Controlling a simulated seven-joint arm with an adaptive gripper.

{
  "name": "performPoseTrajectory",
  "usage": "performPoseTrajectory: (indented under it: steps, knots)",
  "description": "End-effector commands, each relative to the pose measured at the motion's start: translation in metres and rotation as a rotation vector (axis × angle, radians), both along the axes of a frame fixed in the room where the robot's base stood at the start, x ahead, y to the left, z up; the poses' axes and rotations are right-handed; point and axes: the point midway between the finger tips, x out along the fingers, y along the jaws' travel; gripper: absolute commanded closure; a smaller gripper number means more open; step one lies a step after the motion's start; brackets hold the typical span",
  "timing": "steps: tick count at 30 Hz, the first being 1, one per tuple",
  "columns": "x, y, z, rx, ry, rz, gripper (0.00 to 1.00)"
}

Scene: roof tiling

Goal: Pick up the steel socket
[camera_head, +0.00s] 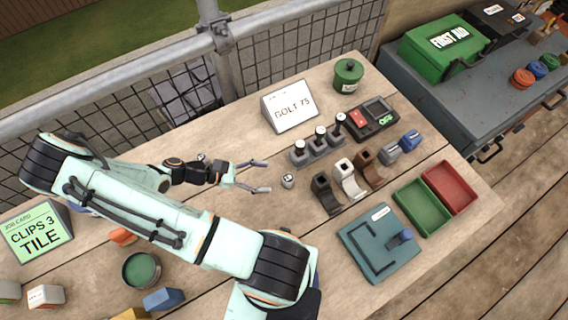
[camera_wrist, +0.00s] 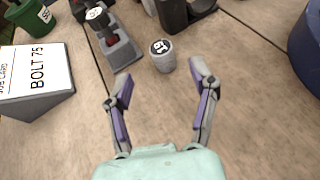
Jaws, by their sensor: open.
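The steel socket (camera_head: 288,181) is a small silver-grey cylinder standing upright on the wooden bench, just ahead of my gripper in the head view. It also shows in the wrist view (camera_wrist: 163,56), with a dark marked top, beyond the fingertips and roughly between their lines. My gripper (camera_head: 262,176) is open and empty, its two fingers spread apart. In the wrist view my gripper (camera_wrist: 163,85) points toward the socket and does not touch it.
A rack of dark-handled tools (camera_head: 320,142) stands just behind the socket. A black holder (camera_head: 325,192) stands close to its right, beside white and brown ones. A card reading 75 (camera_head: 290,106) stands behind. Green (camera_head: 421,205) and red (camera_head: 450,187) trays lie farther right. Bench wood around the fingers is clear.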

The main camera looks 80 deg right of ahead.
Motion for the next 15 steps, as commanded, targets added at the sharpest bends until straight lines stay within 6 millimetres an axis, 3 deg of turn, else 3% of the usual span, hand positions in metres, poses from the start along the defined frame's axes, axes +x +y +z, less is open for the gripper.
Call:
performPoseTrajectory:
  steps: [9, 15]
  knots:
    - [-0.042, -0.015, -0.018, 0.002, 0.009, -0.005, 0.41]
    - [-0.057, -0.021, -0.025, 0.002, 0.005, -0.004, 0.41]
